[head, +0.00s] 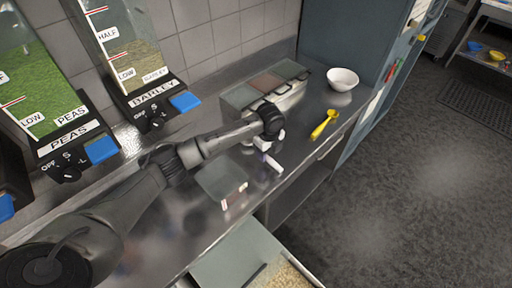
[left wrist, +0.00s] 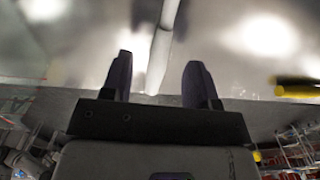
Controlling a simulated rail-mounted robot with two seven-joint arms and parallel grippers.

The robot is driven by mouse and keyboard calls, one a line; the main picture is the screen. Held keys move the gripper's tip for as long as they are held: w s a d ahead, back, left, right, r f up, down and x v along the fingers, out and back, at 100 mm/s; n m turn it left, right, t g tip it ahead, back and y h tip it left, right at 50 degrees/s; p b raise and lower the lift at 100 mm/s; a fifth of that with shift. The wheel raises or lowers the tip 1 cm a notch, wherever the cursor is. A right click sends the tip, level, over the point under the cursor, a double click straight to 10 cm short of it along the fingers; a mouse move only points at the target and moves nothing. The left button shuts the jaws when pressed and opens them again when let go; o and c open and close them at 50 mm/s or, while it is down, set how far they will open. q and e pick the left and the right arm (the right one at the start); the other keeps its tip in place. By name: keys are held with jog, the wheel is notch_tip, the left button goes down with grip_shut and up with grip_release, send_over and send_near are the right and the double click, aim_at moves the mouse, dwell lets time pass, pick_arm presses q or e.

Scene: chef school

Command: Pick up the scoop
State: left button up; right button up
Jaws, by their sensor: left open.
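My left gripper (head: 264,153) is over the steel counter near its front edge, small and partly hidden by its own wrist in the head view. In the left wrist view its two dark fingers (left wrist: 157,80) are apart. A pale, narrow handle-like piece (head: 273,164) lies by the fingertips; in the left wrist view a pale bar (left wrist: 161,48) shows between and beyond the fingers. I cannot tell whether it touches them. A yellow scoop-like utensil (head: 324,124) lies to the right on the counter, apart from the gripper. A yellow handle (left wrist: 298,88) shows at the wrist view's right.
A white bowl (head: 342,79) and a lidded steel container (head: 272,90) stand farther back. Barley (head: 155,104) and peas (head: 68,138) dispensers line the wall at left. A grey board (head: 221,183) lies on the counter. Open floor is at right.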

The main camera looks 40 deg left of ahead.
pick_arm(q)
notch_tip(320, 180, down, 3)
jog(key=shift+r, duration=0.1)
jog(key=c, duration=1)
jog(key=shift+r, duration=0.1)
